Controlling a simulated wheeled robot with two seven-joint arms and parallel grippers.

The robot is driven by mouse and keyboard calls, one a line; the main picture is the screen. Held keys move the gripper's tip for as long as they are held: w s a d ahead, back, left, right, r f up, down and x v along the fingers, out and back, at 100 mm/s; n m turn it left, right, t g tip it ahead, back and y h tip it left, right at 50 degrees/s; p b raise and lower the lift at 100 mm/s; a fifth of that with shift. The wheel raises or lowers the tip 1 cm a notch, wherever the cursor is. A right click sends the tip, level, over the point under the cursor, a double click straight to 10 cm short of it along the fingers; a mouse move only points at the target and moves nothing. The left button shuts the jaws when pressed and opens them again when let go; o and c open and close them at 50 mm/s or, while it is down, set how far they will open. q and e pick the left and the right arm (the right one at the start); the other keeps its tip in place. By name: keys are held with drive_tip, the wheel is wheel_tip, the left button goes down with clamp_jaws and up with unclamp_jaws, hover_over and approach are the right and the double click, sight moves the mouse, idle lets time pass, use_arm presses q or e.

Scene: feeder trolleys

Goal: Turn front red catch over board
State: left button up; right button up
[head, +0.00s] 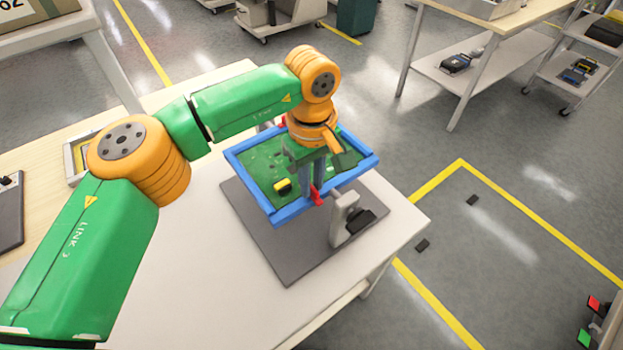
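The green board (262,165) lies in a blue frame (291,211) on a dark grey plate on the pale table. The front red catch (317,196) is at the frame's near side. A second red catch (283,122) shows partly at the far side, behind my arm. My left gripper (313,190) points down over the board's near edge, with its fingertips at the front red catch. The fingers overlap in this view, so I cannot tell whether they are open, shut or touching the catch. My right gripper is not in view.
A grey upright bracket with a black part (345,217) stands close to the frame's near right. A small yellow part (283,185) sits on the board. The table (190,290) is clear at the near left. A shelf trolley (450,80) stands farther off at upper right.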

sight(312, 187)
use_arm(q)
drive_tip(key=shift+o, duration=0.9)
wheel_tip(312, 187, up, 7)
drive_tip(key=shift+r+b, duration=0.1)
drive_tip(key=shift+b, duration=0.2)
